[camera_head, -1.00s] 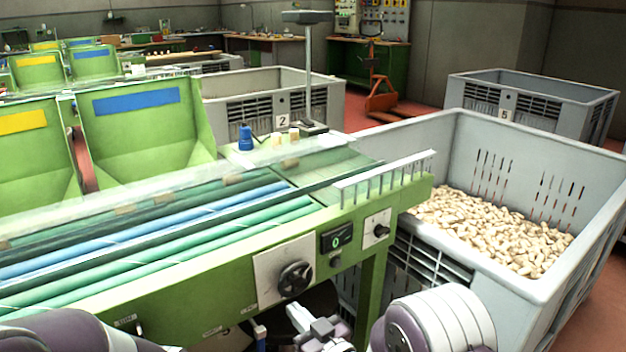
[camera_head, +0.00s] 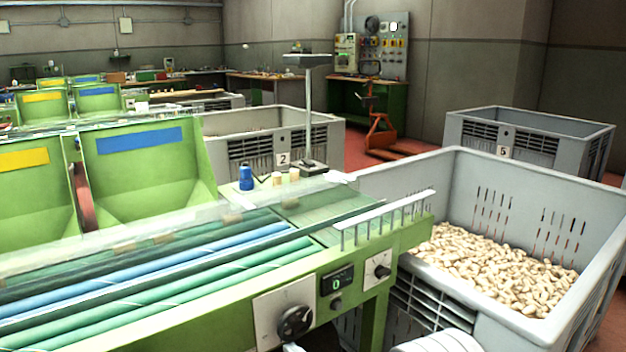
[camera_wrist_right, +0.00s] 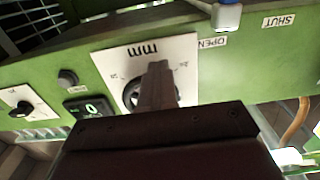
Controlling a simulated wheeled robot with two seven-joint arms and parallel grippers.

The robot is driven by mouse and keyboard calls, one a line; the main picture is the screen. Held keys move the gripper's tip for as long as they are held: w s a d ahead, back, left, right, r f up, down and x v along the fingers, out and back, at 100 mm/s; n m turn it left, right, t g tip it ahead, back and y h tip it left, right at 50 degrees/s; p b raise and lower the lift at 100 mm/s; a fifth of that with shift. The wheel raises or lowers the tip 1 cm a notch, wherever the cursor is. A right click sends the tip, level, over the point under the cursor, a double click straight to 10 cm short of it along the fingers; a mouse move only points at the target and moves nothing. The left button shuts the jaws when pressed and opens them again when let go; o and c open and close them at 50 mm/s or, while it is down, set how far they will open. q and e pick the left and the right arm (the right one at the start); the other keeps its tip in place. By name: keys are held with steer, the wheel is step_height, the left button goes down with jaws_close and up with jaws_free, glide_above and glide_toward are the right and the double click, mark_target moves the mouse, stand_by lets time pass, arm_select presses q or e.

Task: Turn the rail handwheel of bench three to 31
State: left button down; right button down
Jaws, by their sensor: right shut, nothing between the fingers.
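The rail handwheel is a black round knob (camera_head: 296,321) on a white plate (camera_head: 268,315) on the green bench's front panel. In the wrist view the plate (camera_wrist_right: 115,62) carries "mm" and scale marks; the knob (camera_wrist_right: 131,92) is partly hidden behind my right gripper (camera_wrist_right: 157,72). That gripper is shut and empty, its fingertips in front of the knob; I cannot tell whether they touch it. The small display (camera_head: 337,282) beside the plate reads 0. My left gripper is out of view.
A smaller black knob (camera_head: 381,271) sits right of the display. A grey crate (camera_head: 400,180) full of corks stands right of the bench. OPEN and SHUT labels (camera_wrist_right: 278,20) and a blue-white part (camera_wrist_right: 227,14) lie along the panel in the wrist view.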

steer(key=shift+w+d, duration=0.15)
steer(key=s+d, duration=0.3)
steer(key=d, duration=0.3)
steer(key=shift+f, duration=0.45)
stand_by(1.1)
